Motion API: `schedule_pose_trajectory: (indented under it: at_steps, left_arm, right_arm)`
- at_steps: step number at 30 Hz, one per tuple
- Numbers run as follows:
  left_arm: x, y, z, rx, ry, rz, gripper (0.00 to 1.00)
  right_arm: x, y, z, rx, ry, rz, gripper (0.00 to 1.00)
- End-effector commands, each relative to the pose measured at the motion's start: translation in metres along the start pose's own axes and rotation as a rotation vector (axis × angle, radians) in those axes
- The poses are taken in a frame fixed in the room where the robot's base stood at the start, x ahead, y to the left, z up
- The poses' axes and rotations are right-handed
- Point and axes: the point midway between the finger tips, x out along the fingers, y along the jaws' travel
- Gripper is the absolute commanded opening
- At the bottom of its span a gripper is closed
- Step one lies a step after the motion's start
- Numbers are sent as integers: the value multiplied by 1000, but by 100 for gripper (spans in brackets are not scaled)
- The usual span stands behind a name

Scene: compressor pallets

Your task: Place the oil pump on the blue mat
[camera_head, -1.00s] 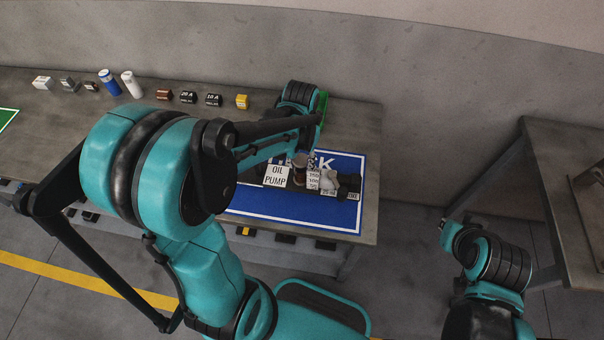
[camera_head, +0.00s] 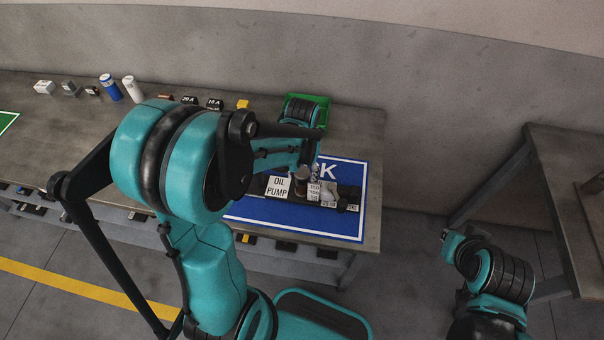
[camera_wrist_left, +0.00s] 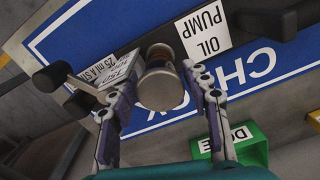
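The oil pump (camera_head: 328,197) is a dark assembly with white labels, among them "OIL PUMP" and "25 ml". It lies on the blue mat (camera_head: 290,226), which reads "CHECK" in the left wrist view (camera_wrist_left: 262,68). My left gripper (camera_head: 308,168) is over the pump. In the left wrist view its fingers (camera_wrist_left: 158,78) stand apart on either side of the pump's round metal-capped cylinder (camera_wrist_left: 161,88), with gaps visible beside it. My right arm is low at the right; its fingers cannot be made out.
A green tray (camera_head: 322,103), marked "DONE" in the left wrist view (camera_wrist_left: 250,140), stands behind the mat. Several small boxes, black parts and two cylinders (camera_head: 133,89) line the table's back edge. Another table (camera_head: 575,160) is at the right. Floor lies between the tables.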

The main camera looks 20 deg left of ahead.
Motion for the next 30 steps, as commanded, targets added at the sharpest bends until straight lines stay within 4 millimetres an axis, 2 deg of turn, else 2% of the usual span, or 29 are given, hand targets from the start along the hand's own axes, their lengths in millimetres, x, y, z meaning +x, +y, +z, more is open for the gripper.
schedule_pose_trajectory:
  at_steps: [11,14,24,30]
  left_arm:
    - [-5,0,0,0,0,0,55]
    - [-19,0,0,0,0,0,55]
    - [-93,0,0,0,0,0,55]
    - [-118,0,0,0,0,0,55]
  right_arm:
    - [-3,0,-2,0,0,0,0]
    - [-8,0,-6,0,0,0,0]
    - [-30,0,-21,0,0,0,0]
    - [-35,0,-25,0,0,0,0]
